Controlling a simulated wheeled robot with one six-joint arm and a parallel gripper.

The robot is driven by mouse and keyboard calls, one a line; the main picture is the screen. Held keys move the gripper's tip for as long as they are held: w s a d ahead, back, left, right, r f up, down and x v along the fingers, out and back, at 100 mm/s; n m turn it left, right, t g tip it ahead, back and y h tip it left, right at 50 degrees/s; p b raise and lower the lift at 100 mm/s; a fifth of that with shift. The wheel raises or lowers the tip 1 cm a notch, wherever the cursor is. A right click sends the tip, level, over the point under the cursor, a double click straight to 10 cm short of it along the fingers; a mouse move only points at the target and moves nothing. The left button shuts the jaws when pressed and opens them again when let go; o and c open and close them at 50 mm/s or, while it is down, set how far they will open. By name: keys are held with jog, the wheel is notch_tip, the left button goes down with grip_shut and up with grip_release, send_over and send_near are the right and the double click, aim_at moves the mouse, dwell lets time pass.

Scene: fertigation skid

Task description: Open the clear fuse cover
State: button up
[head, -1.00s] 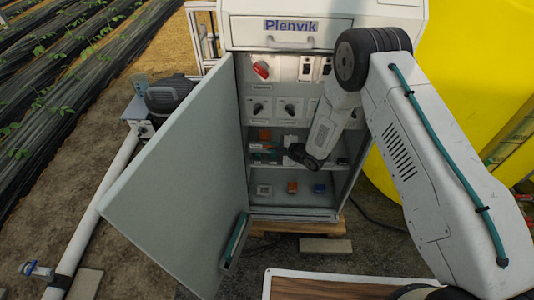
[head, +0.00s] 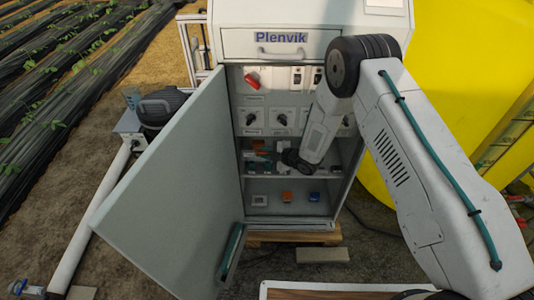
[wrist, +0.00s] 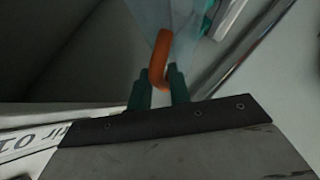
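In the wrist view, a pale, see-through fuse cover (wrist: 178,18) hangs at the top, with a bent orange handle (wrist: 161,60) in front of it. The two teal fingers of my gripper (wrist: 159,88) stand on either side of the handle's lower end. The handle fills the gap between them, and my gripper looks shut on it. In the head view, my wrist reaches into the open cabinet (head: 240,120) at the middle shelf. My gripper's fingers and the cover are too small and partly hidden there to make out clearly.
The grey cabinet door (head: 175,185) stands wide open on the left. A red rotary switch (head: 251,81) and several black knobs sit above the shelf. Small blocks, one orange (head: 286,196), stand on the lower shelf. A yellow tank (head: 455,70) is at the right.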

jog(key=v, duration=0.8)
